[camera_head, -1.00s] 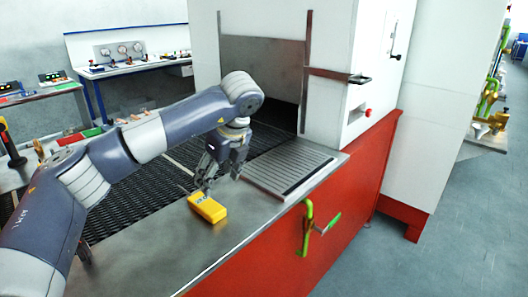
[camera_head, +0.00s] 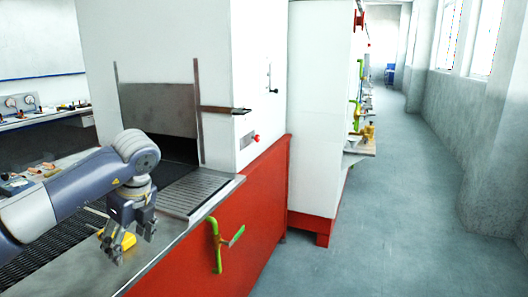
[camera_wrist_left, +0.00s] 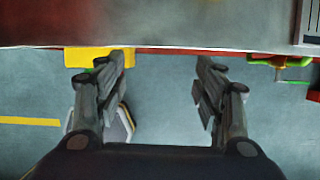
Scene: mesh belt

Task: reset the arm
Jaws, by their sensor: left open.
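My left arm (camera_head: 60,203) comes in from the left in the head view and bends down at its wrist. The left gripper (camera_head: 131,246) points down over the metal ledge of the belt machine. It is open, and nothing shows between its fingers in the left wrist view (camera_wrist_left: 163,95). A yellow handheld device (camera_head: 128,241) shows behind the fingers in the head view, partly hidden by them. In the left wrist view the yellow device (camera_wrist_left: 90,56) is beyond the left finger, outside the gap. My right gripper is not in view.
The mesh belt (camera_head: 45,258) runs into the white machine housing (camera_head: 185,40) with a red base (camera_head: 250,215). A green handle (camera_head: 215,243) sticks out from the red front. The grey floor (camera_head: 400,230) on the right is clear.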

